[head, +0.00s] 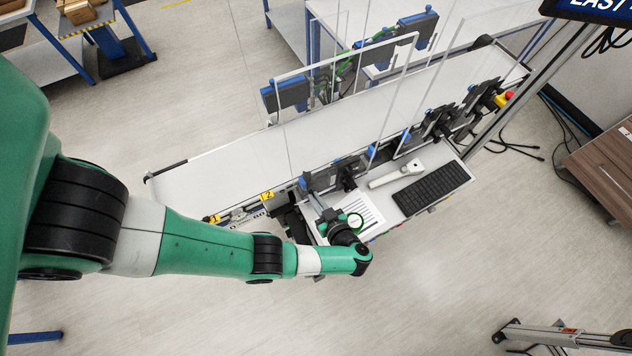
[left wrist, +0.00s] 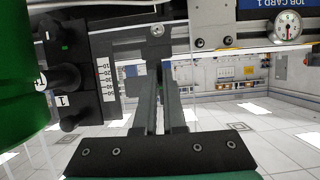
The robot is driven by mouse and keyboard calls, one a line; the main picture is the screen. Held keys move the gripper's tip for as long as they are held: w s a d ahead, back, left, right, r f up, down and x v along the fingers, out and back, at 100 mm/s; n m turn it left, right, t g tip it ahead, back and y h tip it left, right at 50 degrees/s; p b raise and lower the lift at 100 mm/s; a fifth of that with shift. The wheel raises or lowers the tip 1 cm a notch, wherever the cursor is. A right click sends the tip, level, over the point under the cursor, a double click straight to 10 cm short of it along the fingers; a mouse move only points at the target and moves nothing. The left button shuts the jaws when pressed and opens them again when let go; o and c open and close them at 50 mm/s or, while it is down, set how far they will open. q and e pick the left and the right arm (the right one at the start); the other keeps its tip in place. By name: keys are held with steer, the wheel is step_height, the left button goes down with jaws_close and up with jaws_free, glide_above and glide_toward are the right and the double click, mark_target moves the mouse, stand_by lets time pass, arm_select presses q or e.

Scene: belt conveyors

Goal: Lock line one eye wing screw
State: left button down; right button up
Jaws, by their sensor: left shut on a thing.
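My left gripper (head: 318,203) reaches up from the front to the near side rail of the conveyor, by the black sensor brackets. In the left wrist view its two grey fingers (left wrist: 159,92) are closed together under the rail. The thing between the fingertips is small and mostly hidden; it lies where the eye wing screw would be, under a round bolt head (left wrist: 157,30). A black bracket with a scale (left wrist: 106,78) and black knobs (left wrist: 62,80) stands to the left, with a "1" label (left wrist: 62,100). My right gripper is not in view.
The white conveyor belt (head: 230,165) runs behind the gripper, with clear upright panels (head: 345,110) over it. A black keyboard (head: 432,188) and a pale handheld device (head: 397,174) lie to the right.

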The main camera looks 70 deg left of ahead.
arm_select(q)
steer(key=shift+f, duration=0.2)
steer(key=c, duration=1)
jaws_free()
steer(key=shift+r, duration=0.1)
steer(key=shift+r, duration=0.1)
steer(key=v, duration=1.1)
steer(key=shift+d, duration=0.25)
